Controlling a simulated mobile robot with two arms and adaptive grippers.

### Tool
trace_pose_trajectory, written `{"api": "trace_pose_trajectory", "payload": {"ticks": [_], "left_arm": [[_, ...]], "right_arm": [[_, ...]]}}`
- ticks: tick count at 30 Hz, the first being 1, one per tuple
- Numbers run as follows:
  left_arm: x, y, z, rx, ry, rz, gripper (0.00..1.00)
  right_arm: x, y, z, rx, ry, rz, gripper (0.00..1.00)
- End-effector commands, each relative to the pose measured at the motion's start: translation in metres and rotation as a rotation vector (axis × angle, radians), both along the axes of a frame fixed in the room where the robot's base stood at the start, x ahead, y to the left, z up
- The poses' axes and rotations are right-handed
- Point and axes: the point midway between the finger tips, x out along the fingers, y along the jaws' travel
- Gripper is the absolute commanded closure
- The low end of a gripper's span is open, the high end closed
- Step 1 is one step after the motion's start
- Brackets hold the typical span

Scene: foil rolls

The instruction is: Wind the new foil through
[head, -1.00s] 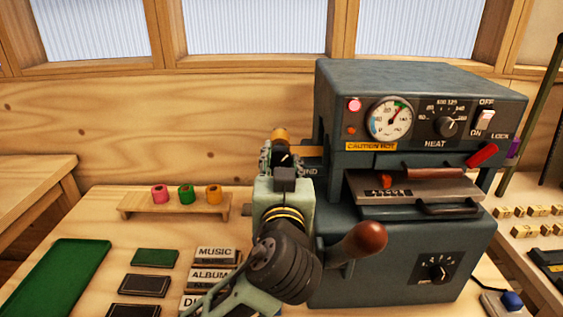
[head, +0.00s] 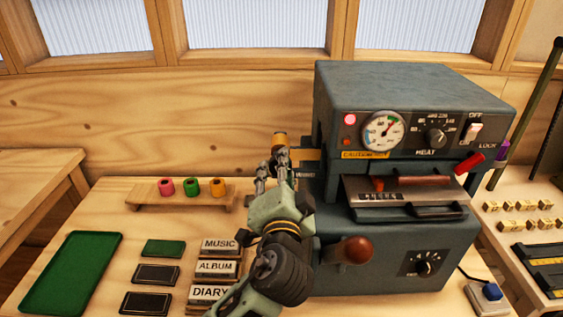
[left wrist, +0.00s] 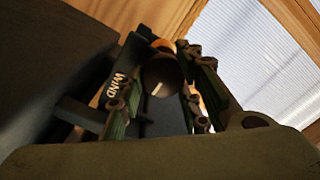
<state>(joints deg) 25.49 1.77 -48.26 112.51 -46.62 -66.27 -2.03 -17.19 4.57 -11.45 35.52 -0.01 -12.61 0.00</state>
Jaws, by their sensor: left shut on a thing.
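The foil press (head: 420,85) stands at right with a lit red lamp and a gauge. A gold foil roll (head: 279,143) sits at its left side, above my left gripper (head: 272,170). In the left wrist view, a dark round knob (left wrist: 160,77) with a pale mark lies between the fingers of the left gripper (left wrist: 158,100), beside a label reading WIND. The gripper is shut on this knob. In the head view the fingers hide the knob. The foil's path inside the press is hidden. My right gripper is out of view.
Pink (head: 166,187), green and gold rolls stand on a wooden rack (head: 180,203). A green tray (head: 70,270), small dark and green covers, and MUSIC, ALBUM and DIARY blocks lie on the bench. A ball-ended lever (head: 355,249) sits right of my arm.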

Motion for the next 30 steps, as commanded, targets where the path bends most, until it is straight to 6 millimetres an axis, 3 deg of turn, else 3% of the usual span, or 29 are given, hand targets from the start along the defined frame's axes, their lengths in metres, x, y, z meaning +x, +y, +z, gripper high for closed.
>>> {"api": "trace_pose_trajectory", "payload": {"ticks": [9,26,27,30], "left_arm": [[-0.001,0.000,-0.009,0.139,0.019,-0.001,0.94],[-0.001,0.001,-0.011,0.171,0.021,0.000,0.94],[-0.001,0.001,-0.011,0.171,0.021,0.000,0.67],[0.000,0.001,-0.011,0.171,0.020,0.001,0.58]], "right_arm": [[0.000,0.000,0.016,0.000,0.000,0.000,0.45],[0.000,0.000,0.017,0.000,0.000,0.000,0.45],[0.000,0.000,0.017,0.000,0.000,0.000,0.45],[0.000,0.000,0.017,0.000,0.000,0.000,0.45]]}}
